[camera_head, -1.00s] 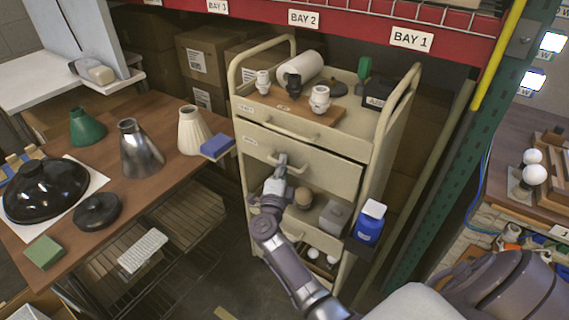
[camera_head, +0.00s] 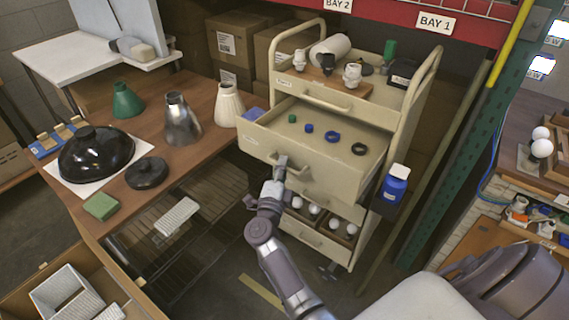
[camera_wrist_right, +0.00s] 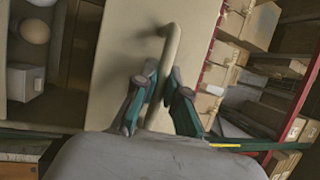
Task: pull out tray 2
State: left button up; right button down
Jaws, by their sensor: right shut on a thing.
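The second drawer of the cream cart, tray 2 (camera_head: 335,186), stands pulled well out, with its inside showing. In it lie a small green piece (camera_head: 292,118), a small blue piece (camera_head: 309,128), a blue ring (camera_head: 333,137) and a black ring (camera_head: 359,149). My right gripper (camera_head: 281,163) is shut on the handle at the middle of the drawer front. In the right wrist view, the fingers (camera_wrist_right: 160,97) close around the curved handle (camera_wrist_right: 172,45) against the plain drawer front (camera_wrist_right: 125,60). My left gripper is in no view.
The closed top drawer (camera_head: 345,106) sits above tray 2, and a lower tray with white bulbs (camera_head: 314,209) below it. A blue bottle (camera_head: 393,186) is at the cart's right side. The wooden table (camera_head: 150,205) with lampshades stands close at left.

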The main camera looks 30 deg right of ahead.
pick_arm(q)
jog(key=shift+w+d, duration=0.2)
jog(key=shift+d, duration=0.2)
pick_arm(e)
jog(key=shift+a, duration=0.15)
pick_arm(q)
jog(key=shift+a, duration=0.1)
pick_arm(e)
jog(key=c, duration=1.2)
grip_release()
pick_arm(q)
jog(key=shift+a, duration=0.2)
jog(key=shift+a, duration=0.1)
